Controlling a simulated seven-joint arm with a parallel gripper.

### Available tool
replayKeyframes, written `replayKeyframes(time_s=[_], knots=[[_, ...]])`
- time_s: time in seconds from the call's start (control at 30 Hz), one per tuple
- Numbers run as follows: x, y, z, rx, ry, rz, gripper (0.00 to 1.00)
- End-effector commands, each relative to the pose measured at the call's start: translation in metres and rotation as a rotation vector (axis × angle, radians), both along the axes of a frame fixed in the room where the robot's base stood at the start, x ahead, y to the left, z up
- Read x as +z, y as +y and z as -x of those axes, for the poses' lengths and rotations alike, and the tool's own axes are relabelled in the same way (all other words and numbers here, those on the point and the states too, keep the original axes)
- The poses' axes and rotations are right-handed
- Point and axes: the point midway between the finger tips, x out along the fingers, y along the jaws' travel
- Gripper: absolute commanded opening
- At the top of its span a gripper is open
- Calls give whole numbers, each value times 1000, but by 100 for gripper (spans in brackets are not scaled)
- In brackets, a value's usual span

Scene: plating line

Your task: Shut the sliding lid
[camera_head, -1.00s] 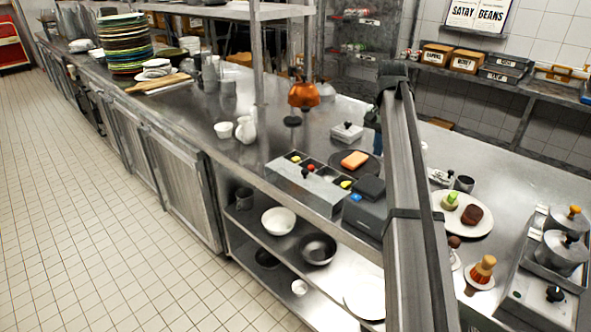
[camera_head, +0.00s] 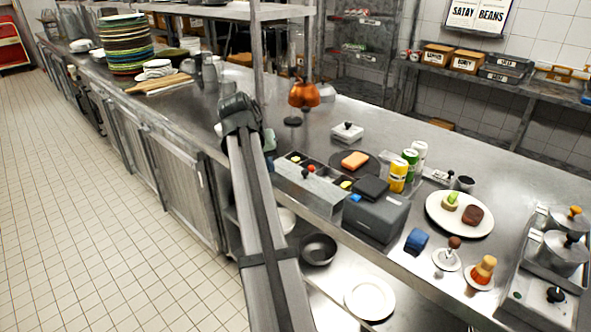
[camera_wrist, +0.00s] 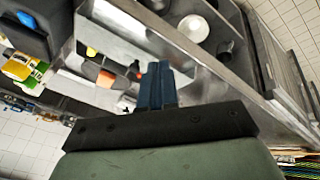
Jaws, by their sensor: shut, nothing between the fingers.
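The compartment box (camera_head: 345,182) stands on the steel counter, with a yellow and a red item showing in its open compartments. A pale grey lid panel (camera_head: 318,192) with a small dark knob lies along its front side, leaving compartments uncovered. In the wrist view the box's pale panel (camera_wrist: 122,38) and the yellow item show ahead. My gripper (camera_wrist: 156,68) is shut and empty, its dark blue fingers pointing toward the box. It hides part of the box there; whether it touches the lid I cannot tell. In the head view my arm end is left of the box.
A dark grey device (camera_head: 376,215) stands right of the box, with cans (camera_head: 399,175) behind it. An orange block (camera_head: 354,160) lies on a dark plate behind the box. A white box with a knob (camera_head: 347,131) stands further back. Bowls and plates (camera_head: 369,297) fill the lower shelf.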

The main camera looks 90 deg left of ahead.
Motion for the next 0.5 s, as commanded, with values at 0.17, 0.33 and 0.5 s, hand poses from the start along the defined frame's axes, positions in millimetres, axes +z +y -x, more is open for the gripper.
replayKeyframes(time_s=[0.17, 0.33, 0.5], knots=[[12, 20, -10, 132, -109, -95, 0], [14, 27, -9, 207, -137, -106, 0], [3, 33, -13, 213, -140, -100, 0]])
